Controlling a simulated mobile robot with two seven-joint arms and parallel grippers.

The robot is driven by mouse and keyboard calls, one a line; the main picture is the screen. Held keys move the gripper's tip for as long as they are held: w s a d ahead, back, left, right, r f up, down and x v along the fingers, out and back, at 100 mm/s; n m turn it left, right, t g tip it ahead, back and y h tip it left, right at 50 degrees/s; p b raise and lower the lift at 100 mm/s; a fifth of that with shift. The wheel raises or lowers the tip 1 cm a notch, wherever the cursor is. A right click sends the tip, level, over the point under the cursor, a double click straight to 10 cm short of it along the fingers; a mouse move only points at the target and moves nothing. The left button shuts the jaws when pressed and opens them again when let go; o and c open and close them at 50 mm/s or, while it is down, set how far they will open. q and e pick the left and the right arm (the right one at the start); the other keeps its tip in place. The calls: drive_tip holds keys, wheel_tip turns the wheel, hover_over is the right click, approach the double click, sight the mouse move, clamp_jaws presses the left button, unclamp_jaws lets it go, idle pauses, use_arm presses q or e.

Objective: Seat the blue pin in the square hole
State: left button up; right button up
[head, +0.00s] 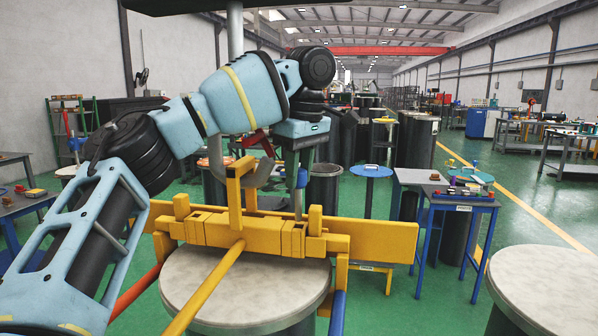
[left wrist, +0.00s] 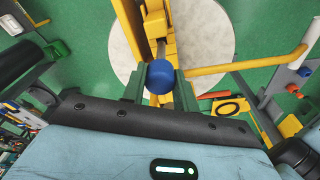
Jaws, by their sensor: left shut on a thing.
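The blue pin (head: 301,178) has a round blue head and a thin grey shaft that points down. My left gripper (head: 297,172) is shut on it, above the right part of the yellow fixture (head: 375,238). In the left wrist view the blue head (left wrist: 160,78) sits between the two green fingers, and its shaft leads to the yellow fixture (left wrist: 158,22). The shaft's lower end meets the fixture's top edge in the head view; I cannot tell whether it is in a hole. The square hole is not visible. My right gripper is not in view.
The yellow fixture stands over a round pale-topped pedestal (head: 240,290). A second pale round top (head: 550,285) is at the right. A blue-legged table (head: 445,190) with small items stands behind. Yellow bars and posts crowd the space around the pin.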

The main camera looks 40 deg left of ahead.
use_arm(q)
drive_tip(key=shift+w+f, duration=0.1)
drive_tip(key=shift+f, duration=0.95)
